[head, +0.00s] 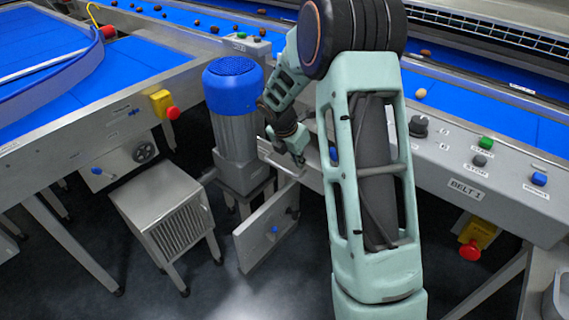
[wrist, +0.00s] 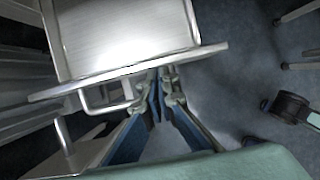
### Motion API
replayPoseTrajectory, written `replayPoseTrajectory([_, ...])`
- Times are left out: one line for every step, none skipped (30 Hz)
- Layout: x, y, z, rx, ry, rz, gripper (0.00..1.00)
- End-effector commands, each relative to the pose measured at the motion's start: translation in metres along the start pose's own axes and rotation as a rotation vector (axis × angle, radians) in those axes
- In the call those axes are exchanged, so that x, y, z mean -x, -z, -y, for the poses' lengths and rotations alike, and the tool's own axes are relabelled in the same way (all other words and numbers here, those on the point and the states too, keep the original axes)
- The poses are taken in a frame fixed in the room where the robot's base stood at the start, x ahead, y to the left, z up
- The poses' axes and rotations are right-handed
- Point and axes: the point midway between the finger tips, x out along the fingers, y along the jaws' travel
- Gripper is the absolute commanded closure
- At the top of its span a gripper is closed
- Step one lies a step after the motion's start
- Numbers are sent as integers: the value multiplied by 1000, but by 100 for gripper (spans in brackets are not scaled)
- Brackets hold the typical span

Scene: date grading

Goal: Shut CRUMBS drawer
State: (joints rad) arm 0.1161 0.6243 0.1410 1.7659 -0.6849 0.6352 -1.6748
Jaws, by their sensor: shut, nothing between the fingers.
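In the wrist view, an open metal drawer (wrist: 125,35) shows from above, with the thin edge of its front panel (wrist: 205,55) and a bent bar handle (wrist: 92,103) on its outer side. I can read no CRUMBS label. My gripper (wrist: 158,100) is shut and empty, its blue-sided fingers pointing at the outer side of the front panel, right of the handle. I cannot tell whether they touch it. In the head view, my gripper (head: 298,156) is low beside the blue-capped motor, below the belt edge; my arm hides part of the drawer area.
A blue-capped motor (head: 233,85) stands left of my gripper. A vented metal box (head: 178,228) is further left. The BELT 1 control panel (head: 460,165) is at the right. Dark floor (head: 225,295) is open in front.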

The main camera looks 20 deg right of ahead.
Motion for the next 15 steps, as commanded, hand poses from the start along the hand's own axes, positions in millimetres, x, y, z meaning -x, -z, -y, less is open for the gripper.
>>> replayPoseTrajectory([1,-18,2,-5,4,1,100])
replayPoseTrajectory([-2,-25,2,-5,3,1,100])
replayPoseTrajectory([-6,-34,2,-4,3,1,100])
replayPoseTrajectory([-9,-40,2,-5,3,1,100])
replayPoseTrajectory([-12,-46,2,-4,2,1,100])
replayPoseTrajectory([-15,-53,2,-4,2,1,100])
replayPoseTrajectory([-18,-58,2,-5,2,1,100])
replayPoseTrajectory([-20,-63,2,-4,2,1,100])
replayPoseTrajectory([-23,-68,1,-3,2,1,100])
replayPoseTrajectory([-24,-72,1,-3,1,2,100])
replayPoseTrajectory([-26,-76,1,-4,1,2,100])
replayPoseTrajectory([-28,-79,1,-2,1,1,100])
replayPoseTrajectory([-29,-82,1,-2,0,2,100])
replayPoseTrajectory([-30,-84,0,-1,0,2,100])
replayPoseTrajectory([-32,-86,0,-1,0,2,100])
